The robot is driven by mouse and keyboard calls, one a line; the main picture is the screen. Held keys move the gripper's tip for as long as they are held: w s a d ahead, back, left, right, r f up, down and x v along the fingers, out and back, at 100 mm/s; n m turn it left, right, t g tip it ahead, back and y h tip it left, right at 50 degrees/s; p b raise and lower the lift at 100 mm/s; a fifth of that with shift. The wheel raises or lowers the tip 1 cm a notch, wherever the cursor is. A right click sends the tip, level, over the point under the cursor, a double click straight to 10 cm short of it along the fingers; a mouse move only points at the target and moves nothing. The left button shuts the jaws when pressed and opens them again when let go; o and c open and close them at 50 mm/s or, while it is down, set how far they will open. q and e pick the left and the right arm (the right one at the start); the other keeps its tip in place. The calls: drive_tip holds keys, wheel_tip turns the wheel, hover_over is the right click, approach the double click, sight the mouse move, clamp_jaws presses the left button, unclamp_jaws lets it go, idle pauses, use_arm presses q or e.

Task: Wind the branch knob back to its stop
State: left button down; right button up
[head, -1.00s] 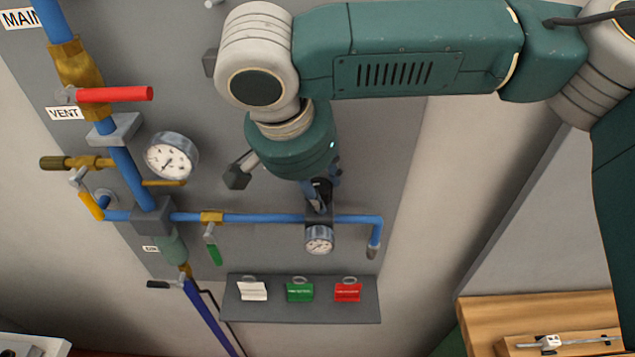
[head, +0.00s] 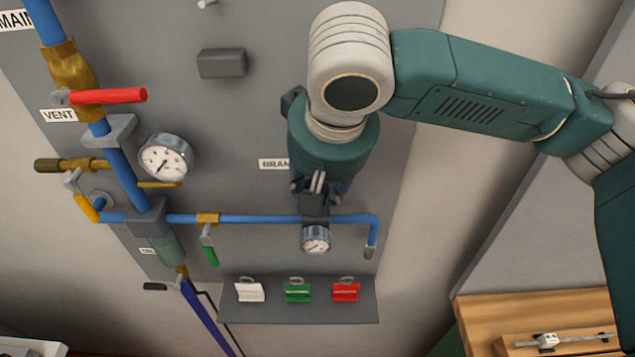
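My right gripper (head: 317,188) is directly above and in front of this block, pointing at the panel. Its finger parts overlap the block's top. The branch knob itself is hidden behind the gripper, and I cannot tell whether the fingers touch or hold it. A label reading "BRAN" (head: 273,164) shows left of the gripper, its end covered. My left gripper is out of view.
A larger gauge (head: 165,158), a red lever (head: 108,96), a yellow lever (head: 86,208) and a green lever (head: 210,254) are on the left pipes. A shelf (head: 300,312) below holds white, green and red tags. A grey box (head: 221,63) is upper left of my wrist.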

drive_tip(key=n, duration=0.2)
drive_tip(key=n+y, duration=0.1)
drive_tip(key=n, duration=0.1)
drive_tip(key=n+g+y, duration=0.1)
drive_tip(key=n, duration=0.1)
drive_tip(key=shift+w+d+r, duration=0.1)
drive_tip(key=shift+w+r, duration=0.15)
drive_tip(key=shift+w, duration=0.1)
drive_tip(key=shift+c, duration=0.2)
drive_tip(key=n+g, duration=0.1)
drive_tip(key=n, duration=0.2)
drive_tip(key=n+g+y, duration=0.1)
drive_tip(key=n, duration=0.2)
drive_tip(key=shift+w+n, duration=0.15)
drive_tip(key=shift+n, duration=0.25)
drive_tip(key=o, duration=1.1)
drive_tip(key=shift+a+f, duration=0.1)
drive_tip(key=shift+a, duration=0.1)
drive_tip(key=v, duration=1.2)
drive_tip(key=shift+d, duration=0.15)
drive_tip(key=shift+w, duration=0.1)
